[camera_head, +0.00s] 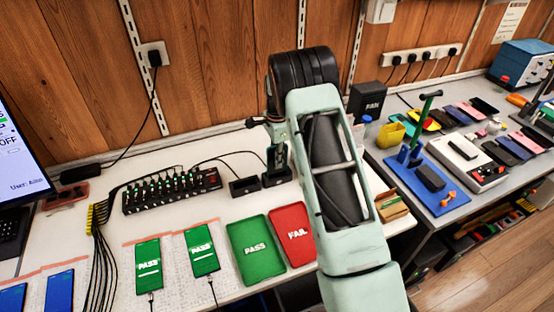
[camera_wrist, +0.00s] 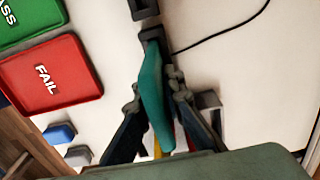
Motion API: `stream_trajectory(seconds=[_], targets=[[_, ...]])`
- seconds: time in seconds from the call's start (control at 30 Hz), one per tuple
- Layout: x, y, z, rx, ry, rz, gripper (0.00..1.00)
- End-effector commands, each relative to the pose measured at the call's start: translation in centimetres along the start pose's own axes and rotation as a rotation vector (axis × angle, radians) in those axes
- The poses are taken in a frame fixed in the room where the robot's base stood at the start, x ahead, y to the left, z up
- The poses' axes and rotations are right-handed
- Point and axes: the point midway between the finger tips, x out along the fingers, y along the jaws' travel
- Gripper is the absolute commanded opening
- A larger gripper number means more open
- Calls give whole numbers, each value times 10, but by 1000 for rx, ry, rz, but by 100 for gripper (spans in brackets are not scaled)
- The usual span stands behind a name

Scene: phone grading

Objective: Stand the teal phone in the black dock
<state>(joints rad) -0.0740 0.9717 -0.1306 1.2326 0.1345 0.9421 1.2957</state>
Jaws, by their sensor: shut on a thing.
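The teal phone (camera_wrist: 153,92) is between the fingers of my gripper (camera_wrist: 154,84) in the wrist view, seen nearly edge-on. The gripper is shut on it. The phone's far end meets a black dock (camera_wrist: 152,34); I cannot tell whether it is fully seated. In the head view this black dock (camera_head: 277,178) stands on the white bench, right under my gripper, and the phone is mostly hidden by my gripper and arm.
A second, low black holder (camera_head: 244,187) stands just left of the dock, with cables behind. Green PASS (camera_head: 256,268) and red FAIL (camera_head: 292,256) trays lie in front. Two green-screen phones lie left. A black USB hub (camera_head: 172,190) is at the back left.

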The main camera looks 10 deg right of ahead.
Motion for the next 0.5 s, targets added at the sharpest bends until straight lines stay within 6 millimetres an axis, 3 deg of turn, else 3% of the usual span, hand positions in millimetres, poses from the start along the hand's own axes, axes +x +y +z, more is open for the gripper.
stream_trajectory(seconds=[0.47, 0.5], targets=[[7, 0, 0, 0, 0, -1, 0], [7, 0, 0, 0, 0, -1, 11]])
